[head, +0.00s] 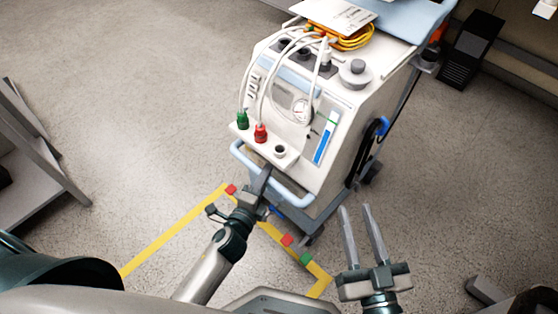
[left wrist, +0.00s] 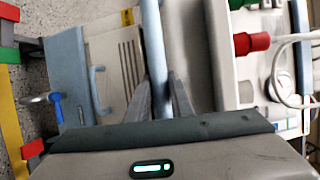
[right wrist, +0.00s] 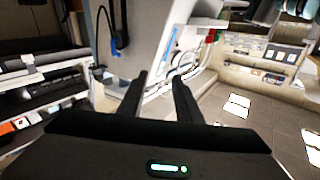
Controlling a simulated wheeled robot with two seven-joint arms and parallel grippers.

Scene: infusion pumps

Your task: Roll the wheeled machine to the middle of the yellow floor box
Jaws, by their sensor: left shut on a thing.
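The wheeled machine (head: 295,105) is a white and grey cart with dials, hoses, green and red connectors and a light blue front handle (head: 290,191). It stands just beyond the far edge of the yellow floor box (head: 157,245), with its lower front close to that edge. My left gripper (head: 264,182) is shut on the front handle; the left wrist view shows the blue bar (left wrist: 157,85) between its fingers. My right gripper (head: 362,222) is open and empty, to the right of the machine's lower front. My own body hides the near part of the box.
Red and green marks (head: 287,240) lie along the yellow line. A grey metal shelf (head: 35,150) stands at the left. A black computer tower (head: 470,50) stands against the furniture at the far right. The floor left of the machine is clear.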

